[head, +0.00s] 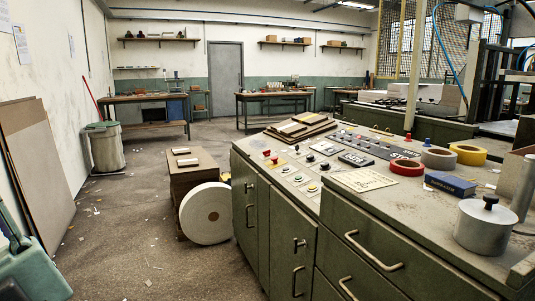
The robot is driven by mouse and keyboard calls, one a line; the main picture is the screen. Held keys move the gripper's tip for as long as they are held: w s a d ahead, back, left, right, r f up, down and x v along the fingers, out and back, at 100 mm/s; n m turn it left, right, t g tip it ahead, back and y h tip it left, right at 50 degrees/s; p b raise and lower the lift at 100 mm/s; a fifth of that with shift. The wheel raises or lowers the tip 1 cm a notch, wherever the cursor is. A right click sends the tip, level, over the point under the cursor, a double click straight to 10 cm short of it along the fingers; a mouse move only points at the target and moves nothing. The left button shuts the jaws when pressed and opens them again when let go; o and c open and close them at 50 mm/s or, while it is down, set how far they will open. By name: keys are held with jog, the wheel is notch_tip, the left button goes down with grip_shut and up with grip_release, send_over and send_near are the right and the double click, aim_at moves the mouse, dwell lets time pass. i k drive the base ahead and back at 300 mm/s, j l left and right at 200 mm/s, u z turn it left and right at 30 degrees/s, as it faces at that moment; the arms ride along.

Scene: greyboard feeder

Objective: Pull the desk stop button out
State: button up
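The control desk (231,148) is a long green-grey metal cabinet with a panel of buttons along its top. A red knob (408,136) stands farther right. My gripper is not in view.
Tape rolls (438,158), a blue box (450,184) and a lidded metal pot (485,227) stand on the desk's right part. Boards (300,127) lie behind the buttons. A large white roll (206,213) stands left of the desk. The floor (140,240) at left is mostly clear.

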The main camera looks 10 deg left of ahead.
aim_at(275, 159)
jog(key=i+j, duration=2.4)
jog(key=j, duration=0.15)
